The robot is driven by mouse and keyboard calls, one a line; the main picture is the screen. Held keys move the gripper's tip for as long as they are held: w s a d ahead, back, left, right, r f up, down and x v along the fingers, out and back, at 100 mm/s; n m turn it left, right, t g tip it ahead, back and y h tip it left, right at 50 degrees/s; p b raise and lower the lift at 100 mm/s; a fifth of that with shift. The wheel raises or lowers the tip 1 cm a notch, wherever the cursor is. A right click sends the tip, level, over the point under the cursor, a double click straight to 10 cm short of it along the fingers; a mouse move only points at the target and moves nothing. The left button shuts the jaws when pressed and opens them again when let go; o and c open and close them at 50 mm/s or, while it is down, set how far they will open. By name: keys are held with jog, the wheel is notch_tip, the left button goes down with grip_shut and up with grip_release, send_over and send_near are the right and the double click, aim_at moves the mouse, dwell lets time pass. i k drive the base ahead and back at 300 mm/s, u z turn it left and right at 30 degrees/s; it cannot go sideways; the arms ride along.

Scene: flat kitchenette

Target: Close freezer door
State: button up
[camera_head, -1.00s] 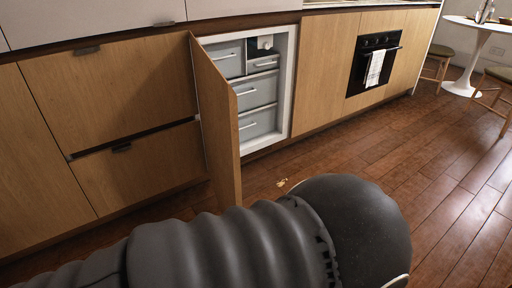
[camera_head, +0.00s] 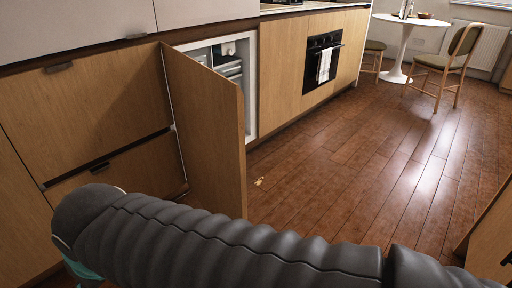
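The freezer door (camera_head: 208,128) is a tall wooden panel, hinged at its left edge and standing open, swung out toward me. Behind it, part of the freezer's white frame (camera_head: 251,88) and the upper grey drawers (camera_head: 229,67) show; the door hides the lower part. My dark, ribbed arm crosses the bottom of the view in front of the cabinets and the door's lower end. My gripper is not seen; only a bit of teal shows at the bottom left below the arm. I cannot tell whether the arm touches the door.
Wooden drawer fronts (camera_head: 85,100) lie left of the door. A black oven (camera_head: 323,60) with a white towel (camera_head: 325,65) is farther right. A white round table (camera_head: 398,50) and green chairs (camera_head: 445,65) stand at the back right. The wooden floor (camera_head: 330,170) between is mostly clear.

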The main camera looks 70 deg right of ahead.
aim_at(209, 108)
jog(key=z, duration=1.6)
jog(key=i, duration=0.5)
jog(key=u, duration=0.2)
jog(key=k, duration=0.4)
jog(key=u, duration=0.15)
